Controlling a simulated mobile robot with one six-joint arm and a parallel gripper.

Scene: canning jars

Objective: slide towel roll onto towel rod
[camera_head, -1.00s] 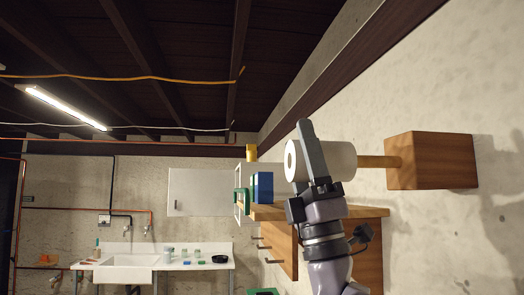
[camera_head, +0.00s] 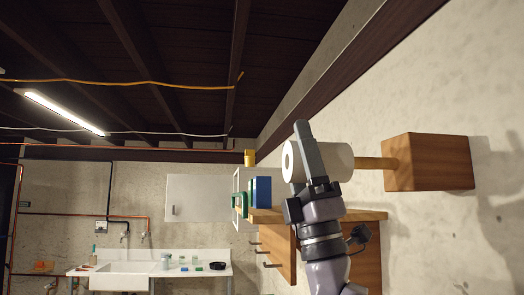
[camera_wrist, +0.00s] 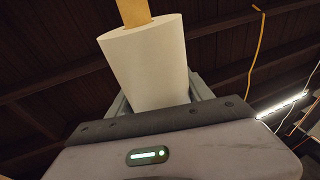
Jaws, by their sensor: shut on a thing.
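The white towel roll (camera_head: 335,162) lies sideways in my gripper (camera_head: 312,152), whose near finger crosses its left part; the far finger is hidden in the head view. The open core hole shows at its left end. The wooden towel rod (camera_head: 373,163) sticks out leftward from a wooden block (camera_head: 428,162) on the wall and meets the roll's right end, in line with it. In the wrist view the rod (camera_wrist: 133,10) reaches into the near end of the roll (camera_wrist: 150,65), held between the fingers. How deep the rod sits inside is hidden.
A wooden shelf (camera_head: 352,215) with blue (camera_head: 261,191) and green boxes stands below and behind my gripper. The concrete wall (camera_head: 460,90) is close on the right. A sink counter (camera_head: 125,270) is far back left. Open air lies left of the roll.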

